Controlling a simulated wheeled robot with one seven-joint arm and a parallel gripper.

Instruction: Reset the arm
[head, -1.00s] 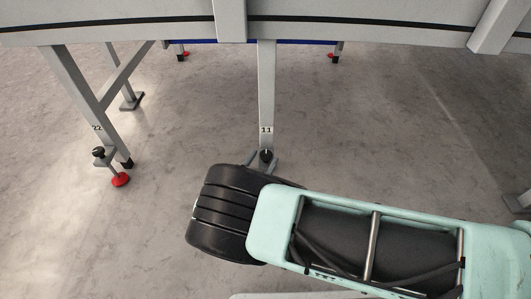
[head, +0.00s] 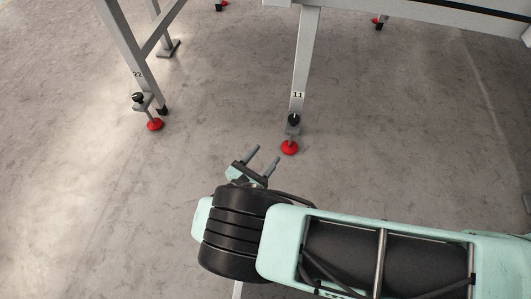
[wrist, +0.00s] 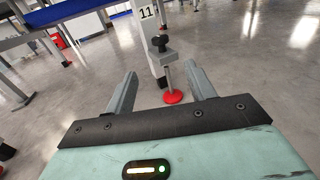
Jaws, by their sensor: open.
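My gripper (head: 262,159) is open and empty in the head view, its two grey fingers pointing up and to the right past my black wrist joint. In the wrist view the fingers of my gripper (wrist: 160,82) stand well apart. Between and beyond them is the conveyor leg marked 11 (wrist: 150,40), with a black knob and a red foot (wrist: 173,97).
A second leg marked 22 (head: 125,50) with a red foot (head: 155,125) stands to the left. The conveyor's grey side rail (head: 440,14) crosses the top right. Grey concrete floor (head: 400,120) is clear on the right.

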